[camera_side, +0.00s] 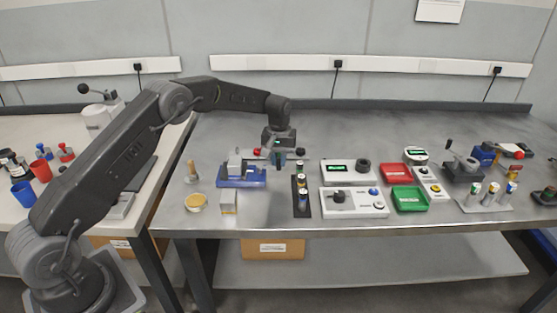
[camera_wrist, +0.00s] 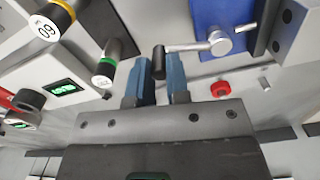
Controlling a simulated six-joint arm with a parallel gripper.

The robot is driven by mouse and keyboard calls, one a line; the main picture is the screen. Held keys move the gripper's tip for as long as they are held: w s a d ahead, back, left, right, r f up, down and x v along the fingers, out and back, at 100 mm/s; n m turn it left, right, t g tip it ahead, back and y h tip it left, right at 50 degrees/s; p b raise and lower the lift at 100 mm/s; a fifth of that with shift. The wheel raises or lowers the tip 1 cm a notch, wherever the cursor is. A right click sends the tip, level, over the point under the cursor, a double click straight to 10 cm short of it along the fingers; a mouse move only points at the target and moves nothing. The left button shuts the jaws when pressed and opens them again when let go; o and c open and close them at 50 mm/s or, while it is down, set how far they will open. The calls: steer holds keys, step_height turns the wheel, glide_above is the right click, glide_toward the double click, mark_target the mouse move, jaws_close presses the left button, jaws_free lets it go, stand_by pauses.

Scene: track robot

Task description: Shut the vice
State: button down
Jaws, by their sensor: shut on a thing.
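The blue vice (camera_side: 240,180) stands on the grey bench in the side view, with grey jaw blocks on top. Its blue body (camera_wrist: 222,14) also shows at the top of the wrist view. A silver crank (camera_wrist: 218,43) sits on its near end, with a thin bar reaching left to a black handle knob (camera_wrist: 158,62). My gripper (camera_wrist: 163,72) has its two blue fingers on either side of this knob and is shut on it. In the side view my gripper (camera_side: 278,158) is just right of the vice. I cannot tell how wide the jaw gap is.
A black rack with batteries (camera_side: 301,192) stands close to the right of my gripper. A grey control box (camera_side: 352,203) and a display box (camera_side: 347,172) are further right. A red knob (camera_wrist: 220,88) lies near the fingers. A metal block (camera_side: 229,203) is in front of the vice.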

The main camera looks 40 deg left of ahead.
mark_target(279, 160)
stand_by(0.4)
steer(key=c, duration=1.1)
jaws_free()
step_height(279, 160, up, 14)
steer(key=shift+f, duration=0.1)
